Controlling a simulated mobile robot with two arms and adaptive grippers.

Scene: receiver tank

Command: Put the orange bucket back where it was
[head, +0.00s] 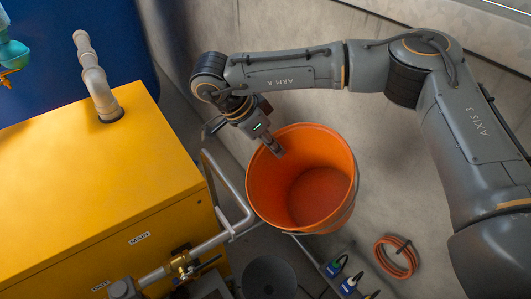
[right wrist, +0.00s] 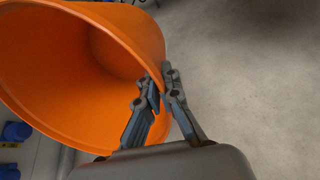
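The orange bucket (head: 335,158) is in the middle of the head view, its open mouth facing up toward the camera and empty inside. A thin wire handle hangs at its lower right side. My right gripper (head: 277,150) is at the bucket's upper left rim. In the right wrist view, the fingers (right wrist: 162,88) pinch the rim of the bucket (right wrist: 60,70), one on each side of the wall. Whether the bucket's base touches the floor cannot be told. My left gripper is not in view.
A yellow cabinet (head: 90,180) with a grey pipe on top stands at left. A grey pipe with a brass valve (head: 182,264) runs close to the bucket's left. An orange hose coil (head: 396,257) and blue fittings (head: 340,278) are at lower right. A blue tank (head: 90,50) stands behind.

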